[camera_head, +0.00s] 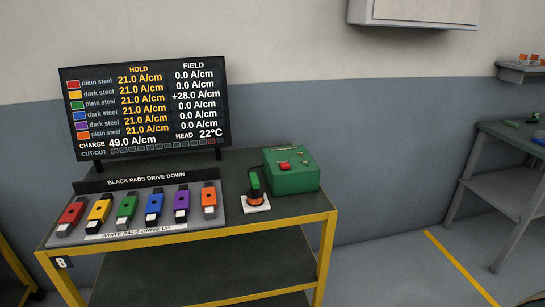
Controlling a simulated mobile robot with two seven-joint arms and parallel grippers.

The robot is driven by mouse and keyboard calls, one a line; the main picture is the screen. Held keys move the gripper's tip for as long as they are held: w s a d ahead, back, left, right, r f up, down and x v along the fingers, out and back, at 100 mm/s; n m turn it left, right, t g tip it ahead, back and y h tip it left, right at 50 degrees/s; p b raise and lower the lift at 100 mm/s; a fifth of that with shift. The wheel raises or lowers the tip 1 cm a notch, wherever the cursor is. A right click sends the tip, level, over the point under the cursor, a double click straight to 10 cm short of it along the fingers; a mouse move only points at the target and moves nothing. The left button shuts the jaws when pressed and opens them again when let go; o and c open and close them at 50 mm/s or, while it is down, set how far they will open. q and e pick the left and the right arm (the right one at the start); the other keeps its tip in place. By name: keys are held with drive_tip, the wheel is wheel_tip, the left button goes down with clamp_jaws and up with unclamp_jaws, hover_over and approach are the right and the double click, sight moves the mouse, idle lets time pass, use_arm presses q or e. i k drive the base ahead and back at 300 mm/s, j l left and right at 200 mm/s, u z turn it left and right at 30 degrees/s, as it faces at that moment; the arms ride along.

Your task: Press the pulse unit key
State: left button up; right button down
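A green box (292,171), which looks like the pulse unit, stands at the right end of the cart top. A small red key (284,166) shows on its upper face. A small device with a green upper part and an orange-and-black base (255,189) stands on a white plate (257,208) just left of the box. A dark cable seems to join the two. The display (145,105) reads CHARGE 49.0 A/cm and HEAD 22°C. Its green row shows FIELD +28.0; the other rows show 0.0. Neither of my grippers is in view.
The yellow-framed cart (288,218) carries a grey rack (226,217) of several coloured blocks, labelled "BLACK PADS DRIVE DOWN" and "WHITE PADS DRIVE UP". A grey bench (505,172) stands at the right. Floor between cart and bench is clear, with a yellow line (460,268).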

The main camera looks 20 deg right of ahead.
sight(285, 165)
drive_tip(key=i+l+u, duration=0.15)
drive_tip(key=l, duration=0.15)
drive_tip(key=i+l+u, duration=0.15)
drive_tip(key=l, duration=0.15)
drive_tip(key=i+l+u, duration=0.15)
drive_tip(key=l, duration=0.15)
drive_tip(key=i+l+u, duration=0.15)
drive_tip(key=l, duration=0.2)
drive_tip(key=l+u, duration=0.15)
drive_tip(key=l, duration=0.2)
